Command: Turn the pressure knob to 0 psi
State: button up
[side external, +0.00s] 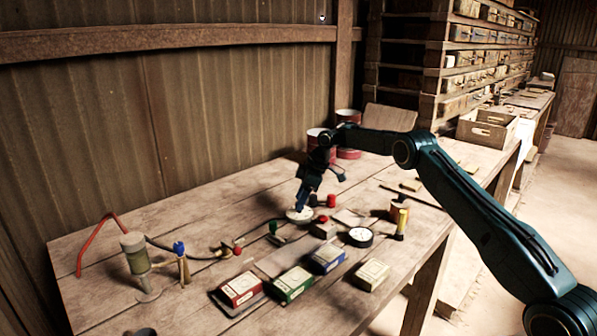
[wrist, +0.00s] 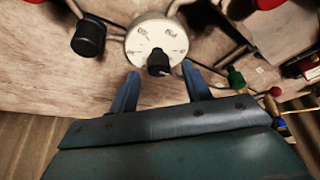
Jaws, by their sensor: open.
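The pressure knob is a small black knob (wrist: 158,62) at the lower edge of a round white dial plate (wrist: 150,35) in the wrist view. The plate carries dark printed numbers, too small and rotated to read surely. In the side view the white plate (side external: 294,215) lies on the bench under my gripper (side external: 301,207), which hides the knob. In the wrist view my gripper (wrist: 160,72) is open, one blue finger on each side of the knob. The fingers look apart from it; I cannot tell their height above the plate.
Another black knob (wrist: 88,38) stands left of the plate, and a green fitting (wrist: 236,78) lies to the right, with thin pipes around. A round gauge (side external: 361,237), small boxes (side external: 290,284) and a pump (side external: 135,255) stand on the bench. Red cans (side external: 318,147) are behind.

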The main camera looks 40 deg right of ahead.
jog(key=v, duration=0.6)
jog(key=shift+r, duration=0.35)
jog(key=shift+d+r, duration=0.1)
jog(key=s+r+m+t+h, duration=0.1)
jog(key=s+r+m+h, duration=0.1)
jog(key=r+m, duration=0.3)
jog(key=shift+s+a+r+m, duration=0.35)
jog(key=shift+s+m, duration=0.15)
jog(key=shift+s, duration=0.25)
jog(key=shift+f, duration=0.15)
jog(key=x, duration=1.3)
jog(key=shift+w+f, duration=0.15)
jog(key=shift+f, duration=0.15)
jog(key=c, duration=1)
